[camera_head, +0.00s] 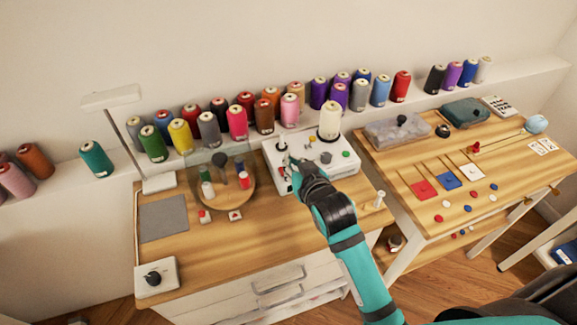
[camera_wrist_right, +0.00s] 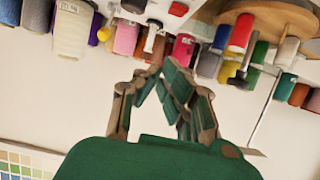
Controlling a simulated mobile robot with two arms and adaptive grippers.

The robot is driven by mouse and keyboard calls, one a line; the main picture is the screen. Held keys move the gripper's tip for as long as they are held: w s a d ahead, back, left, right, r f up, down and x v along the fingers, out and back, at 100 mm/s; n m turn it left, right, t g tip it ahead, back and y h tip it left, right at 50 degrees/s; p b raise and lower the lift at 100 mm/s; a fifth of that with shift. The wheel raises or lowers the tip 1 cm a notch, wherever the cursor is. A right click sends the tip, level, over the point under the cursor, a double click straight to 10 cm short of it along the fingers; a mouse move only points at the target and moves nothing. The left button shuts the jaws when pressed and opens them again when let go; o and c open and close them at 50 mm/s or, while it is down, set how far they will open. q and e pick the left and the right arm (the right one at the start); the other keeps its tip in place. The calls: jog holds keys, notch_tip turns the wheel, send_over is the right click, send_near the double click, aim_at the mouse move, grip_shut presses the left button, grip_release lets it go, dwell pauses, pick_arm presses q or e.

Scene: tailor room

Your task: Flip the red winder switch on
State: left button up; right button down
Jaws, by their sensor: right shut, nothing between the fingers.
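The white winder machine (camera_head: 345,164) stands on the left wooden table, with a cream thread cone (camera_head: 329,121) at its back. It has several small knobs and a green button on top. A small red part (camera_head: 281,171) shows at its left side, next to my right gripper (camera_head: 291,164); I cannot tell whether this is the switch or how it is set. My right gripper is shut and empty at the machine's left part. In the right wrist view its fingers (camera_wrist_right: 163,70) come together, and a red part (camera_wrist_right: 178,9) shows beyond them. My left gripper is not in view.
A round wooden stand (camera_head: 238,197) with a clear cover and small spools is left of the machine. Thread spools line the shelf (camera_head: 100,192) behind. A grey mat (camera_head: 163,218) and a dial box (camera_head: 155,278) lie left. A second table (camera_head: 440,157) stands right.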

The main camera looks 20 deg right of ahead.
jog(key=x, duration=0.4)
notch_tip(320, 180, down, 3)
jog(key=shift+r+p, duration=0.15)
jog(key=shift+p, duration=0.15)
jog(key=shift+s+f, duration=0.1)
jog(key=shift+f, duration=0.65)
jog(key=shift+s+f, duration=0.25)
jog(key=shift+f, duration=0.25)
jog(key=shift+r, duration=0.1)
jog(key=shift+r+p, duration=0.1)
jog(key=shift+p, duration=0.2)
